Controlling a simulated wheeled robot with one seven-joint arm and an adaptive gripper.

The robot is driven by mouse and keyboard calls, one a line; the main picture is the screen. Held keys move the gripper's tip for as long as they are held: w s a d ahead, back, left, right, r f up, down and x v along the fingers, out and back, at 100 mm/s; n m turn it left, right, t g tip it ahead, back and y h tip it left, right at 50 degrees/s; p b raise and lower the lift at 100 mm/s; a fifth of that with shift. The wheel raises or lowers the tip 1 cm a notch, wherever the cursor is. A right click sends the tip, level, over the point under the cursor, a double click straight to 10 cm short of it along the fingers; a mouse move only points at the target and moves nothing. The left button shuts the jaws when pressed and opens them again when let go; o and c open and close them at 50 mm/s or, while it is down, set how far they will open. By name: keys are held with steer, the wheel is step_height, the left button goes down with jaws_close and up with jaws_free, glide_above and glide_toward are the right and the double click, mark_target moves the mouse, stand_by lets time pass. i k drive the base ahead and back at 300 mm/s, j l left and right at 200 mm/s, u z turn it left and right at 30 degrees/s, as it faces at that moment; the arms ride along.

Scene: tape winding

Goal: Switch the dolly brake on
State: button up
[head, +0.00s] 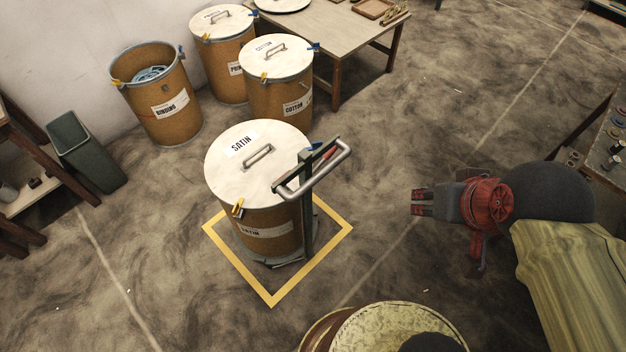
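The dolly (307,205) has a dark green upright post and a grey tube handle (318,172) slanting up to the right. A red part (328,153), perhaps the brake lever, lies along the handle; its setting is too small to tell. A brown drum with a white lid marked SATIN (225,165) stands upright on the dolly. The dolly's base is mostly hidden under the drum. My gripper (421,203) is right of the dolly, apart from it, with its fingers pointing left. It holds nothing that I can see; its finger gap is unclear.
A yellow floor outline (318,267) surrounds the dolly. Drums marked COTTON (278,95) and BINDING (160,100), and another drum (226,60), stand behind. A table (335,28) is at the back, a green bin (85,150) at left. Floor between my gripper and the dolly is clear.

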mark_target(326, 156)
steer(key=i+j+u, duration=0.25)
steer(key=u, duration=0.25)
steer(key=i+j+u, duration=0.1)
steer(key=i+u, duration=0.4)
steer(key=k, duration=0.1)
